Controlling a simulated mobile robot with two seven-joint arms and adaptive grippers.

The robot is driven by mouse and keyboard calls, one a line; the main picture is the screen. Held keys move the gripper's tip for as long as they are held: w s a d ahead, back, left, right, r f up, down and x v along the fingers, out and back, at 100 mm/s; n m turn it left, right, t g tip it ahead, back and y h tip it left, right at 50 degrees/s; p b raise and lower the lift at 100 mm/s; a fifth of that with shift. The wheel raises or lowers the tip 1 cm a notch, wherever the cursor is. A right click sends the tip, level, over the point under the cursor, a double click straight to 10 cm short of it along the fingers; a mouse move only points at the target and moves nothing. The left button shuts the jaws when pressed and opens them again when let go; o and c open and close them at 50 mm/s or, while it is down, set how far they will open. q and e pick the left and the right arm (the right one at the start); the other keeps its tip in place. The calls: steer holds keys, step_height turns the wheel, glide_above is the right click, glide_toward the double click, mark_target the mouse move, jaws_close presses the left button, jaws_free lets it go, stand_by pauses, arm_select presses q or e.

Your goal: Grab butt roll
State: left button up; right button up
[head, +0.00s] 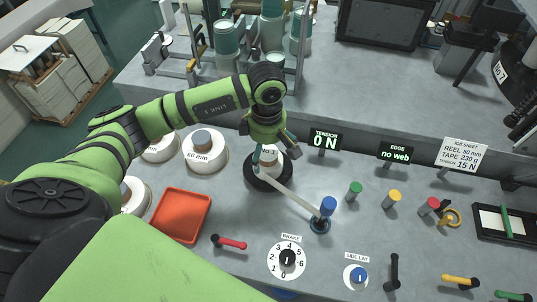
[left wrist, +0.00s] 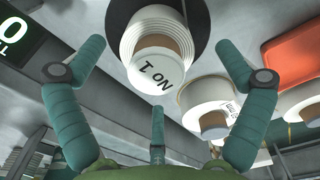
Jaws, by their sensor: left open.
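A white tape roll marked No 1 (head: 269,169) with a brown core sits on a black round plate (head: 259,183). A pale strip (head: 296,197) runs from it to the blue-topped post (head: 327,209). My left gripper (head: 272,155) is over this roll, its fingers open and pointing down, partly hiding it. In the left wrist view the No 1 roll (left wrist: 157,48) lies between the spread teal fingers of the left gripper (left wrist: 159,62), with nothing held. I cannot tell whether any finger touches the roll. My right gripper is not in view.
Other white rolls, one marked 60 mm (head: 204,155), stand to the left. A red tray (head: 181,216) lies in front of them. Display signs (head: 324,139) stand behind. Green, yellow and red pegs (head: 391,199) and knobs fill the right and front.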

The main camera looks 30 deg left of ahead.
arm_select(q)
step_height(320, 180, down, 3)
steer(key=shift+r+p, duration=0.15)
steer(key=shift+p, duration=0.35)
steer(key=shift+w+f, duration=0.2)
steer(key=shift+f, duration=0.4)
steer(key=c, duration=1.2)
steer(key=shift+r, duration=0.1)
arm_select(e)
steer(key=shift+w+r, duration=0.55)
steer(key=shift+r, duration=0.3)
